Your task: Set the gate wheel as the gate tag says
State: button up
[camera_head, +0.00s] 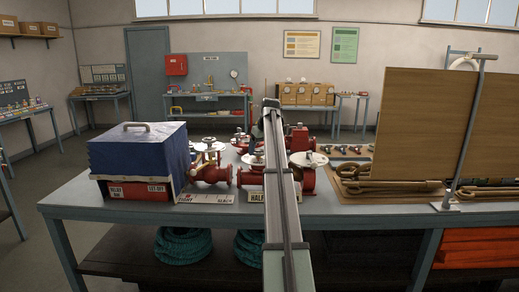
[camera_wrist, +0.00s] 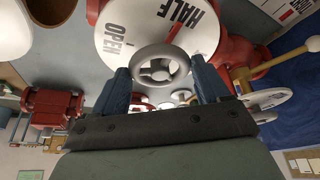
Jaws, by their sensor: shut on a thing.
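A grey spoked handwheel (camera_wrist: 160,68) shows in the wrist view in front of a white dial (camera_wrist: 122,58) on a red valve body. The dial reads OPEN and HALF, with a dark tick by OPEN and a red line by HALF. My gripper (camera_wrist: 163,80) is shut on this wheel, one blue finger at each side. In the head view a white tag reading HALF (camera_head: 257,196) stands at the bench's front edge. My arm hides the gripper there and partly covers the red valves around it.
A blue-covered box (camera_head: 138,160) stands left on the bench (camera_head: 350,211). A red valve with a white disc (camera_head: 208,147) stands beside it, behind a TIGHT-SLACK scale strip (camera_head: 205,197). A wooden board (camera_head: 430,120) rises at right. A brass lever (camera_wrist: 245,75) is near my gripper.

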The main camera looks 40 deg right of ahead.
jog(key=o, duration=1)
jog(key=shift+o, duration=0.2)
jog(key=v, duration=1.4)
jog(key=shift+f, duration=0.1)
